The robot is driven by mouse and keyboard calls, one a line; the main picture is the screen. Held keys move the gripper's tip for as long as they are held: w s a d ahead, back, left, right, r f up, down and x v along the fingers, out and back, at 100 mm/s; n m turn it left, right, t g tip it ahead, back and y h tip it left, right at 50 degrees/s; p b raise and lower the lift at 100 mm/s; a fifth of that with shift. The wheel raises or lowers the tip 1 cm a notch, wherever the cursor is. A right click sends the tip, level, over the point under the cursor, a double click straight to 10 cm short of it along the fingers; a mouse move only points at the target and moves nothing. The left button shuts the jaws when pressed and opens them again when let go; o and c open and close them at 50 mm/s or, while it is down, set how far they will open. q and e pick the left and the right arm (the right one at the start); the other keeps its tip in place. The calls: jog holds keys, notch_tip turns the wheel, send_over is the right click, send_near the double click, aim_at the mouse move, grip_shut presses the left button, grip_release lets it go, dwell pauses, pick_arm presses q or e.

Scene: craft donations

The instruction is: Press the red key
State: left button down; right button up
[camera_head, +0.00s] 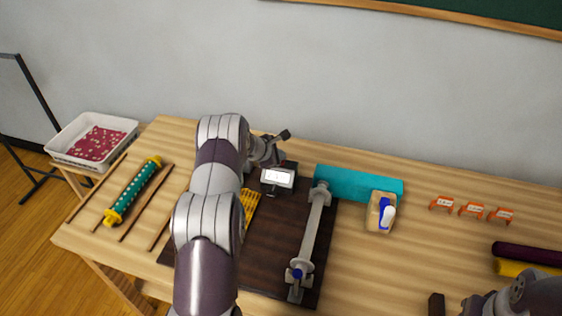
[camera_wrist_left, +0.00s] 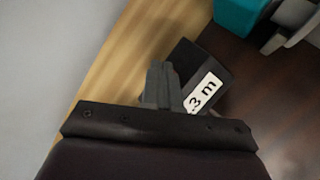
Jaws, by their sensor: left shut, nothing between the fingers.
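I see no red key in either view. A small dark device with a white display (camera_head: 278,177) stands at the back of a dark board (camera_head: 265,240). In the left wrist view the device (camera_wrist_left: 213,68) shows a white label, partly hidden, reading "3 m" at its end. My left gripper (camera_head: 276,158) is just behind and above the device, with its fingers mostly hidden in the head view. In the left wrist view its fingers (camera_wrist_left: 161,80) are shut and empty, beside the device; I cannot tell whether they touch it. Only a link of my right arm shows, at the lower right.
Orange tags (camera_head: 471,209) stand at the right. A green wound roll (camera_head: 133,190) and a white tray (camera_head: 65,137) are left.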

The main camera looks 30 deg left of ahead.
pick_arm(q)
jog(key=shift+f+b, duration=0.3)
jog(key=shift+b, duration=0.05)
dwell(0.3)
jog(key=shift+r, duration=0.15)
jog(key=shift+r+p, duration=0.45)
jog(key=shift+r, duration=0.3)
jog(key=shift+r, duration=0.1)
jog(key=shift+r+p, duration=1.65)
jog(key=shift+r, duration=0.8)
